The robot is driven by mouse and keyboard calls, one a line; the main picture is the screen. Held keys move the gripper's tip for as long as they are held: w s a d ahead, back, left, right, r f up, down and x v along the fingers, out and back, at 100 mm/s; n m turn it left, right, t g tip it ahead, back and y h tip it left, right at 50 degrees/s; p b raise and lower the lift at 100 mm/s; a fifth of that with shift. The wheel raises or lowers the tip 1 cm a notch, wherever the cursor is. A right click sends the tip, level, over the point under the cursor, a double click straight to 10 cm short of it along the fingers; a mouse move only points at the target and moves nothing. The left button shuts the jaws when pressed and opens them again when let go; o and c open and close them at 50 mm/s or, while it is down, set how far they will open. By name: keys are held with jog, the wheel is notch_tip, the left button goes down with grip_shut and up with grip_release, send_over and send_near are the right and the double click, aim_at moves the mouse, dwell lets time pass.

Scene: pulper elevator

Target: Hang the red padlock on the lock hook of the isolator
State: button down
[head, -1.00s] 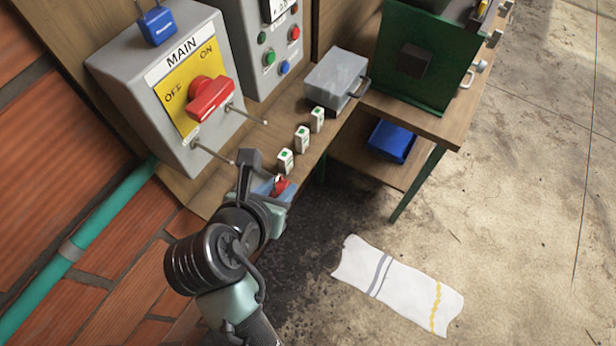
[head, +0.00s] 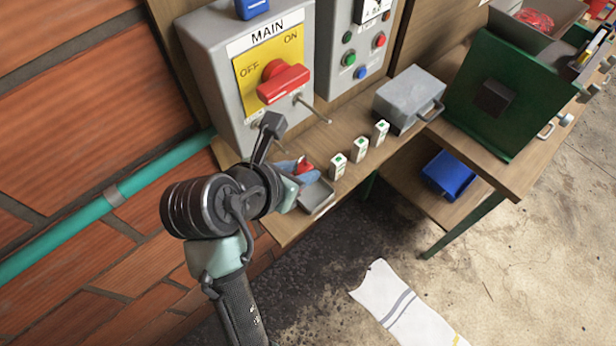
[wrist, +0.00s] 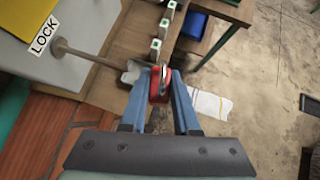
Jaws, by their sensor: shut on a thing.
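The red padlock (wrist: 160,88) sits between the blue fingers of my gripper (wrist: 161,78) in the wrist view, with its metal shackle pointing away from my palm. My gripper is shut on it. In the head view the padlock (head: 304,167) is a small red patch at my gripper (head: 301,173), in front of the isolator. The isolator (head: 215,60) is a grey box with a yellow plate and a red handle. The lock hook (wrist: 88,55), a thin rod beside the LOCK label, points toward the padlock from the left, apart from it. In the head view my wrist hides most of this hook.
A small grey tray (head: 318,197) lies on the wooden shelf below my gripper. White boxes (head: 359,150) and a grey metal case (head: 408,98) stand to the right. Another rod (head: 314,110) juts from the isolator. Brick wall and a green pipe (head: 85,212) lie left.

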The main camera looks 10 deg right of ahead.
jog(key=w+a, duration=0.1)
jog(key=w, duration=0.1)
jog(key=w+a+f+b, duration=0.1)
jog(key=w, duration=0.1)
jog(key=shift+a, duration=0.4)
jog(key=shift+f, duration=0.15)
dwell(0.5)
dwell(0.4)
jog(key=c, duration=0.6)
grip_release()
jog(key=shift+a, duration=0.1)
